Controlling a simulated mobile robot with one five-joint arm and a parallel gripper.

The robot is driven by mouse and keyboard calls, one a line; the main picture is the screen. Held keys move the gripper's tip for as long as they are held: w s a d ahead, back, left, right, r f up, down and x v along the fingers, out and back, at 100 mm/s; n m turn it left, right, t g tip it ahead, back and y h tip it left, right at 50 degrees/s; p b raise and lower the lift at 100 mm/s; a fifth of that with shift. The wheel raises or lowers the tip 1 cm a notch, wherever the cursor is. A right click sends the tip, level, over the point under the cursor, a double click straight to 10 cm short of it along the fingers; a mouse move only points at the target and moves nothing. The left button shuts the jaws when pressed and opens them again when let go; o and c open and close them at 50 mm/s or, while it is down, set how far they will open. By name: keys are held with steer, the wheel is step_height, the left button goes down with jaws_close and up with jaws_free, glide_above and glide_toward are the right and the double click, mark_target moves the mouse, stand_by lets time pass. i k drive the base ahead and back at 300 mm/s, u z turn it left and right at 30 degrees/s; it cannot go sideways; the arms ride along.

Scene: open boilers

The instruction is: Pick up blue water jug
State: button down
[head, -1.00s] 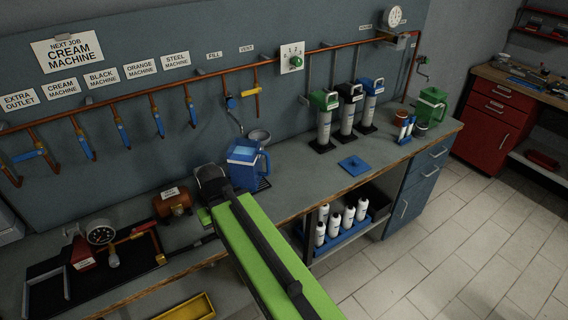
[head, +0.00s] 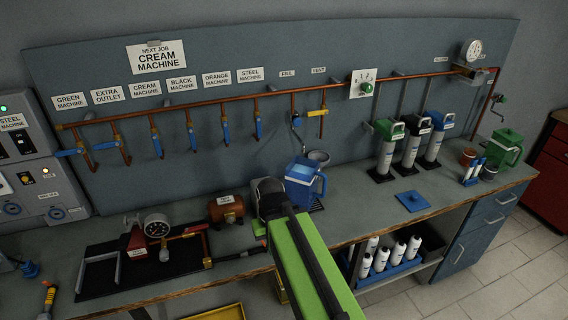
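The blue water jug (head: 303,184) stands upright on the workbench, below the fill label, with its handle on the right. My gripper (head: 266,196) is at the end of my green arm, just left of the jug and partly in front of it. I cannot tell whether it touches the jug. The fingers are dark and seen from behind, so their opening is hidden.
A copper tank (head: 226,210) and a pump with a gauge (head: 158,226) stand left of my gripper. A blue lid (head: 412,201) lies on clear bench to the right. Several filter cylinders (head: 410,142) and a green jug (head: 505,146) stand further right. A copper pipe (head: 230,98) runs along the wall.

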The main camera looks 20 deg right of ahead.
mark_target(302, 175)
steer(key=k, duration=0.45)
steer(key=u, duration=0.4)
steer(key=i, duration=1.05)
steer(key=u, duration=0.25)
